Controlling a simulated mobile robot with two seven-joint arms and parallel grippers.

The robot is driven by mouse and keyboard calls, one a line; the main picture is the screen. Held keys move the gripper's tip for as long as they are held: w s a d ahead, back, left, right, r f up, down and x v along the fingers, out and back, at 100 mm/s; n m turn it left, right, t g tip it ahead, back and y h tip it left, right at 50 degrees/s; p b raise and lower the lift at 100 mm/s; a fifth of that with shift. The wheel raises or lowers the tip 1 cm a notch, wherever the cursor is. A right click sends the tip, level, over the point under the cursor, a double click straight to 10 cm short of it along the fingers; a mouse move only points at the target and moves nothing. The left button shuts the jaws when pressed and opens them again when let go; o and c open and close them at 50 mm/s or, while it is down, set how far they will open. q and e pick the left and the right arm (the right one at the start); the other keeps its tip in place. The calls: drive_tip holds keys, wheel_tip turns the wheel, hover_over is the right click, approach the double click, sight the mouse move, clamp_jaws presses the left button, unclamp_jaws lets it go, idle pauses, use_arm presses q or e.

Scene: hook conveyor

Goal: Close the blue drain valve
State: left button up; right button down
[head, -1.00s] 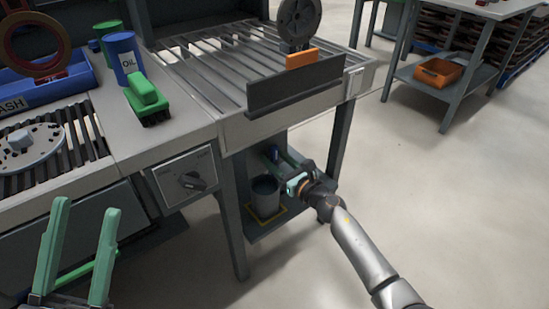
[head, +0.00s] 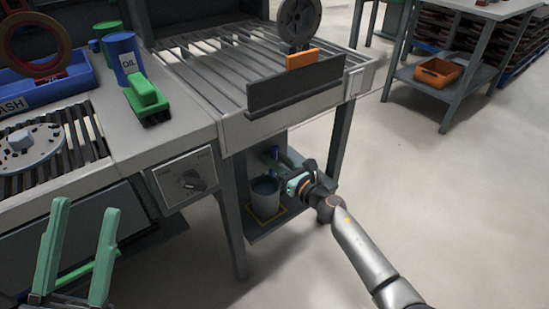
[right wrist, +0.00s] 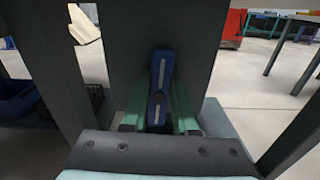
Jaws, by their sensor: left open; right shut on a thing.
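The blue drain valve's handle (right wrist: 160,88) has a pale stripe and stands about upright in the right wrist view. My right gripper (right wrist: 160,100) is shut on it, with one green finger on each side. In the head view the blue handle (head: 275,153) shows as a small spot under the slatted table, beside the fingers of my right gripper (head: 279,158). The valve body and outlet are hidden. My left gripper (head: 86,207) is open and empty at the lower left, far from the valve.
A grey bucket (head: 265,196) stands on the low shelf (head: 256,230) below the valve, inside a yellow outline. Table legs (head: 232,220) flank the space. A control box with a dial (head: 190,181) is to the left. Open floor lies to the right.

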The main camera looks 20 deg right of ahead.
drive_tip(key=m, duration=0.4)
drive_tip(key=shift+d+m+p, duration=0.2)
drive_tip(key=shift+m+p, duration=0.1)
drive_tip(key=shift+p, duration=0.1)
drive_tip(key=m, duration=0.4)
drive_tip(key=shift+w+d+f+p, duration=0.1)
drive_tip(key=shift+d+f+p, duration=0.05)
drive_tip(key=shift+p, duration=0.25)
drive_tip(key=m+p, duration=0.1)
drive_tip(key=m, duration=0.4)
drive_tip(key=shift+d+f, duration=0.1)
drive_tip(key=shift+f, duration=0.05)
drive_tip(key=shift+f+m+p, duration=0.2)
drive_tip(key=shift+m+p, duration=0.3)
drive_tip(key=shift+m, duration=1.3)
drive_tip(key=c, duration=0.7)
unclamp_jaws()
